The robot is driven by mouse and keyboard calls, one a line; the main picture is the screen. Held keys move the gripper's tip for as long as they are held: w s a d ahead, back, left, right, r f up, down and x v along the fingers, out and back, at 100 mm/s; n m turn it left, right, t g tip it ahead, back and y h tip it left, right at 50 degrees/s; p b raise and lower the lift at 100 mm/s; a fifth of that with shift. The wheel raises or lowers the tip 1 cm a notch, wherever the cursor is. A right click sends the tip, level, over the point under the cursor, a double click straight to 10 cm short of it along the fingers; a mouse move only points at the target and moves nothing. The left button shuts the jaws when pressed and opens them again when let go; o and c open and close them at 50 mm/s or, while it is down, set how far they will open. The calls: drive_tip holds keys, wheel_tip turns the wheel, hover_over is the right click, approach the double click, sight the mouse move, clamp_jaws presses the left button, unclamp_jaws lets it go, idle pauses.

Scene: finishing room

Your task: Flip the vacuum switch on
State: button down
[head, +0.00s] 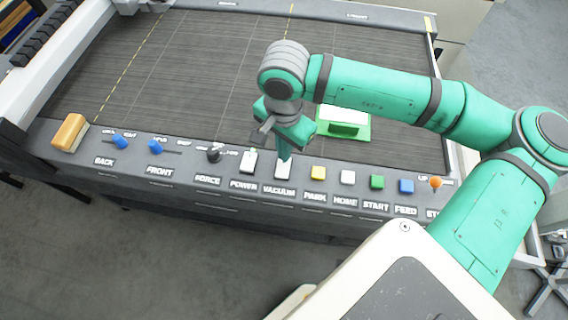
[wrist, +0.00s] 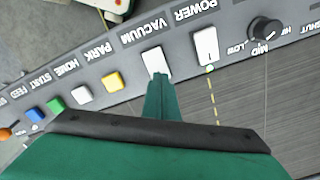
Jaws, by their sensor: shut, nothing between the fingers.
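The vacuum switch (head: 282,170) is a white rocker on the grey front panel, above the label VACUUM. It also shows in the wrist view (wrist: 155,60), right at the end of my gripper's fingers. My gripper (head: 285,157) points down at this switch and is shut and empty. In the wrist view the shut fingertips (wrist: 157,78) overlap the switch's near edge. I cannot tell whether they touch it. The fingers hide a little of the switch, and whether it is on or off is not clear.
The white power switch (head: 248,162) is just left of the vacuum switch, and the yellow park button (head: 318,173) is just right. The black force knob (head: 214,153) and blue sliders are farther left. A green-and-white block (head: 344,122) lies on the dark bed (head: 190,70) behind.

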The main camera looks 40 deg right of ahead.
drive_tip(key=shift+f, duration=0.75)
idle(0.8)
drive_tip(key=shift+r, duration=3.5)
